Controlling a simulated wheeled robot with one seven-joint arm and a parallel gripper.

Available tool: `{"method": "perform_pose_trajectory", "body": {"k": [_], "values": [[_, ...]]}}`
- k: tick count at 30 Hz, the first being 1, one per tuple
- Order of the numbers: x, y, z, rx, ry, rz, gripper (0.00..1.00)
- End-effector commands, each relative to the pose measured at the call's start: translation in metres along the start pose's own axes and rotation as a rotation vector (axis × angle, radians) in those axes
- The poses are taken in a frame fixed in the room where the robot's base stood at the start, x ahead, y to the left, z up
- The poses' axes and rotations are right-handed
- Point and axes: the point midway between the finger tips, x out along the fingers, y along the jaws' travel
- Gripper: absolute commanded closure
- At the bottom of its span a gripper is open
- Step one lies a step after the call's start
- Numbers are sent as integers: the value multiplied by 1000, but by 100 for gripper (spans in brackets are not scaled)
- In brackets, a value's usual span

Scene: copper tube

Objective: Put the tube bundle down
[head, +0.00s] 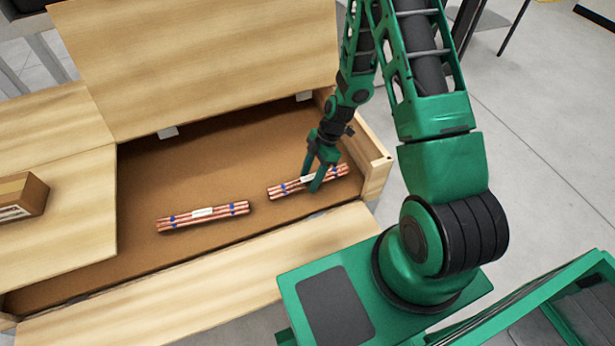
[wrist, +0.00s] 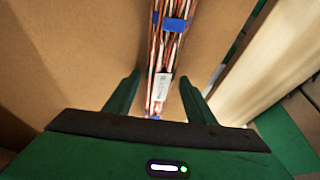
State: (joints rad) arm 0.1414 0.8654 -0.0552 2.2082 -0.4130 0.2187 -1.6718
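A copper tube bundle (head: 290,186) with blue bands and a white label lies on the brown floor inside the wooden box, near its right end. My gripper (head: 323,180) points down over it, with its fingers on either side of the bundle. In the wrist view, the bundle (wrist: 168,45) runs between the two green fingers (wrist: 158,85). Gaps show between the fingers and the tubes, so the gripper looks open around it. The fingers hide part of the bundle in the head view. A second, similar bundle (head: 203,215) lies to the left on the same floor.
The wooden box (head: 375,160) has its right wall close to my gripper and a front edge board (head: 210,270) near the bundles. Wooden panels cover the back and left. Bare floor lies between and behind the bundles.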

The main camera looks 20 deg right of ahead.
Motion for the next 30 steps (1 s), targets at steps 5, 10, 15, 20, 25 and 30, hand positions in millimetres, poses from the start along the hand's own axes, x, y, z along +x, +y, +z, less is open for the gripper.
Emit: {"method": "perform_pose_trajectory", "body": {"k": [5, 10, 15, 20, 25, 30], "values": [[0, 0, 0, 0, 0, 0, 47], [-2, 0, 0, 0, 0, 0, 47], [-18, 1, 0, 0, 0, 3, 47], [-47, 1, 0, 1, -1, 4, 47], [-80, 1, 0, 0, -1, 5, 47], [-105, 1, 0, 1, 0, 3, 47]]}}
